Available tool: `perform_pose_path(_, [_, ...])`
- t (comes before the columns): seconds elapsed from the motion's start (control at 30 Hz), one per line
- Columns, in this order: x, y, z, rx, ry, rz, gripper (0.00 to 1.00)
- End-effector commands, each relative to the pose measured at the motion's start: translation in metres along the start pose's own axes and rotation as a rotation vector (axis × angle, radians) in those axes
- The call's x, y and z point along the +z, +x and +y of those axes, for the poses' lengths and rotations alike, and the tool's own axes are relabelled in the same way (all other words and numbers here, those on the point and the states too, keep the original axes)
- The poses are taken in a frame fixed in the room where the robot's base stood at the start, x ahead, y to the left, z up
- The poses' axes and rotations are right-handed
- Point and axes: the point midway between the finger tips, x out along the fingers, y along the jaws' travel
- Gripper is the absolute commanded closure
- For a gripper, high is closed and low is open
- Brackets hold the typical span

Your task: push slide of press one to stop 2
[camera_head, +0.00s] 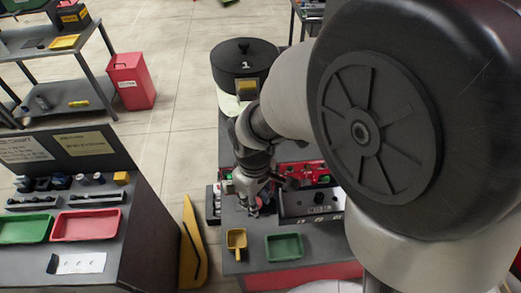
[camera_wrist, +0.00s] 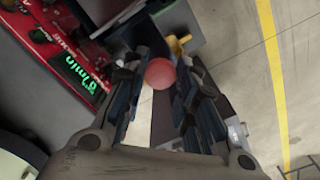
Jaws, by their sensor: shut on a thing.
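My gripper (camera_wrist: 160,85) shows in the wrist view with its two fingers on either side of a round red knob (camera_wrist: 160,73), shut on it. The slide under the knob is mostly hidden by the fingers. In the head view my gripper (camera_head: 250,207) points down at the left part of the bench, and a bit of red shows beside its tips. A red machine part (camera_head: 300,172) stands behind it; the wrist view shows a red panel with a green lit display (camera_wrist: 75,75). I cannot tell which stop the slide is at.
A yellow scoop (camera_head: 236,239) and a green tray (camera_head: 284,247) lie at the bench front; a black box (camera_head: 311,204) is right of my gripper. A yellow wedge-shaped piece (camera_head: 192,245) stands in the left gap.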

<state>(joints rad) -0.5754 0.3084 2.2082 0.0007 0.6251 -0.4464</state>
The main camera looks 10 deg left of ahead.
Motion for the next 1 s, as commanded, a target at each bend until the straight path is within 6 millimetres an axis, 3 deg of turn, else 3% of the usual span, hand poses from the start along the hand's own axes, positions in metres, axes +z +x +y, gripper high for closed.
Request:
perform_pose_path(0.27, [0.025,0.0,0.025,0.001,0.007,0.0,1.0])
perform_pose_path(0.7, [0.095,0.0,0.095,0.001,0.008,-0.001,1.0])
perform_pose_path(1.0, [0.122,0.0,0.122,0.001,0.002,-0.001,1.0])
